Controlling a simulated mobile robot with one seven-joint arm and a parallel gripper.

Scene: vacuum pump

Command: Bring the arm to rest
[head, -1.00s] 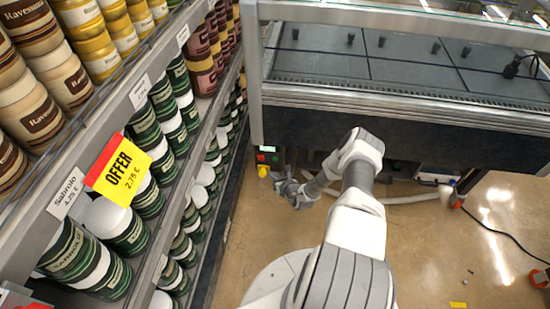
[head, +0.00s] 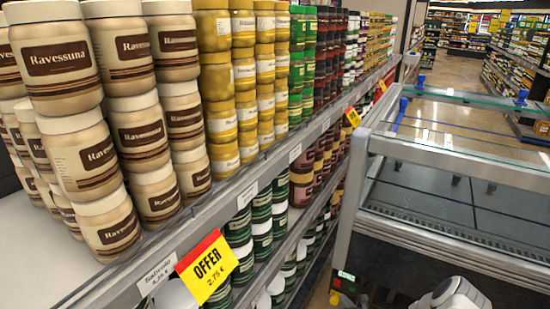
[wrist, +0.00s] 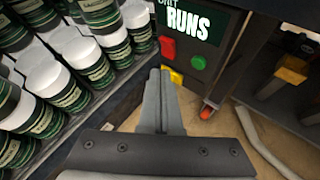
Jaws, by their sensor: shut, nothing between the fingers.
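My gripper (wrist: 161,76) is shut and empty in the wrist view, its two fingers together and pointing up the picture. Just beyond it stands the control box (wrist: 226,70), with a lit screen (wrist: 194,22) reading "RUNS", a red button (wrist: 167,46), a green button (wrist: 198,63) and a yellow part (wrist: 176,77) partly hidden by the fingertips. I cannot tell from this angle how far the fingers are from it. In the head view, part of my arm (head: 458,295) shows at the bottom edge, and the box (head: 345,280) shows with its small green screen.
A shelf (head: 330,135) of jars runs along the left, with a yellow and red offer tag (head: 208,266). White-lidded green jars (wrist: 45,80) stand close left of my gripper. A glass-topped cabinet (head: 470,150) stands on the right. An orange-red part (wrist: 208,110) is on the right.

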